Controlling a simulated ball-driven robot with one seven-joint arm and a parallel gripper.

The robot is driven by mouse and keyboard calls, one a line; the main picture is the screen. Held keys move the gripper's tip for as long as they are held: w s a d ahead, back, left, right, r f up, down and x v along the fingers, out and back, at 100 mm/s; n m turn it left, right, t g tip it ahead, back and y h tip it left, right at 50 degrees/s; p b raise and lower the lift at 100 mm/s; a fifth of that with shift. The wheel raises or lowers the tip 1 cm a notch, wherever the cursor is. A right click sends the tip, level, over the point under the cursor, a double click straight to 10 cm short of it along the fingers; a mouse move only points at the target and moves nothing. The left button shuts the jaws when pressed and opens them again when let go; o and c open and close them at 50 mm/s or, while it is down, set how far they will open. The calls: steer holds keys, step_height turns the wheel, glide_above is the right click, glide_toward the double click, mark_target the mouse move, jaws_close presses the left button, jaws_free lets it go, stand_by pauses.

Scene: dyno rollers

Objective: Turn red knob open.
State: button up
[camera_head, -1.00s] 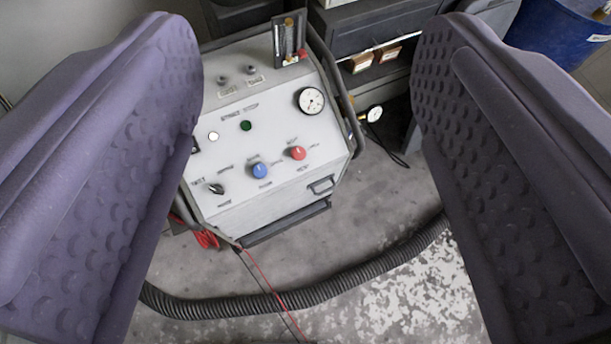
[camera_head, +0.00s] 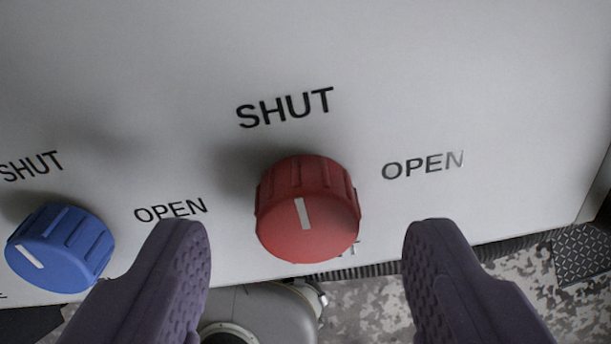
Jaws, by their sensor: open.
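The red knob (camera_head: 312,215) stands out from a pale panel, near the middle of the view. Its white mark points up, toward the word SHUT above it; the word OPEN is to its right. My gripper (camera_head: 306,260) is open, with one purple padded finger at the lower left of the knob and the other at the lower right. There is a gap on each side, and neither finger appears to touch the knob. The lettering below the knob is mostly hidden behind it.
A blue knob (camera_head: 60,248) sits left of the red one, close to my left finger, with its own SHUT and OPEN labels. The white panel (camera_head: 480,80) is clear above. Below its lower edge show a rounded grey body, a ribbed hose and speckled floor.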

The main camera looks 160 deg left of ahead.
steer(key=shift+x, duration=1.2)
steer(key=c, duration=1)
steer(key=shift+c, duration=0.2)
steer(key=shift+d+m, duration=0.1)
steer(key=shift+m, duration=0.2)
steer(key=m, duration=0.3)
steer(key=shift+m, duration=0.3)
steer(key=m, duration=0.4)
steer(key=shift+d+y, duration=0.2)
steer(key=shift+y, duration=0.2)
steer(key=m, duration=0.4)
steer(key=shift+m+p, duration=0.35)
steer(key=shift+m, duration=0.05)
steer(key=m, duration=0.4)
steer(key=shift+s+d+y+p, duration=0.1)
steer(key=shift+y+p, duration=0.2)
steer(key=shift+y, duration=0.1)
steer(key=shift+f+m, duration=0.1)
steer(key=shift+m, duration=0.3)
